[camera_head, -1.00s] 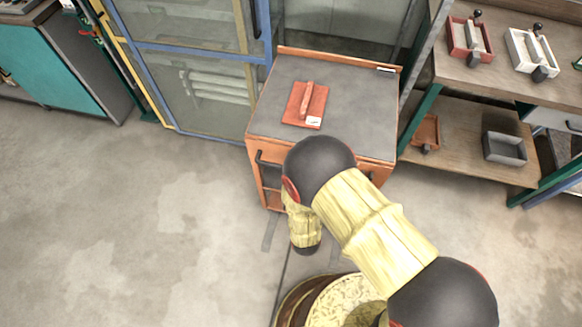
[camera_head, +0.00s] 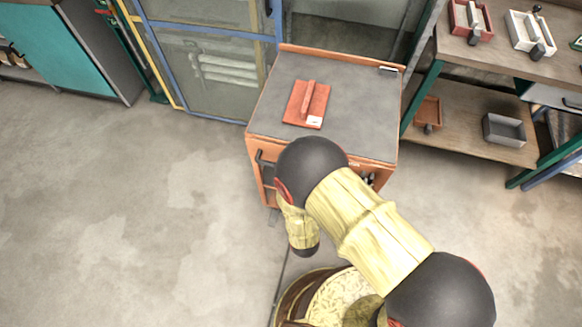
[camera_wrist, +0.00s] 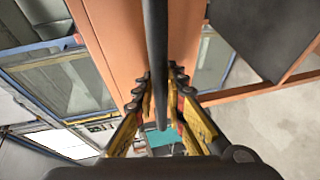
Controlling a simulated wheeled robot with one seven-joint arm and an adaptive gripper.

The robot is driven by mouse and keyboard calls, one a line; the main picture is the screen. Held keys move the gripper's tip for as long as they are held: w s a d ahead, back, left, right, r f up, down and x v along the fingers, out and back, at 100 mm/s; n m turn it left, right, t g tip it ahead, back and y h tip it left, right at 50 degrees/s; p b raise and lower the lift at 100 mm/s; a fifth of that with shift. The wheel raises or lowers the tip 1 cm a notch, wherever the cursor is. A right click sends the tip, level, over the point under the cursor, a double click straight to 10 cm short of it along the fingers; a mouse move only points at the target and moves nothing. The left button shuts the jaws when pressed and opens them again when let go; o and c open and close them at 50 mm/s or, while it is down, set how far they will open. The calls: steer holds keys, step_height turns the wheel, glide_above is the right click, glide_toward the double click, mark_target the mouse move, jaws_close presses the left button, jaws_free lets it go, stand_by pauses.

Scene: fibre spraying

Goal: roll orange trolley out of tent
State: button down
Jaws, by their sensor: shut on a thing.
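The orange trolley (camera_head: 360,110) with a grey top stands upright in front of the tent (camera_head: 210,75), which has a blue frame and clear panels. I cannot tell whether its back edge is clear of the tent opening. A dark handle bar (camera_head: 262,160) runs along its near side, partly hidden by my arm. In the wrist view the bar (camera_wrist: 156,40) passes between the fingers of my gripper (camera_wrist: 161,108), which is shut on it. The head view hides my gripper behind my arm.
An orange-red float-like tool (camera_head: 306,103) lies on the trolley top. A wooden shelf unit (camera_head: 470,122) with trays stands close on the right. A teal cabinet (camera_head: 70,50) is at the back left. The concrete floor (camera_head: 120,210) is clear at left and front.

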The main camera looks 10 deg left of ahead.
steer(key=shift+f, duration=0.1)
steer(key=c, duration=1.8)
jaws_free()
steer(key=v, duration=0.7)
steer(key=shift+s, duration=0.25)
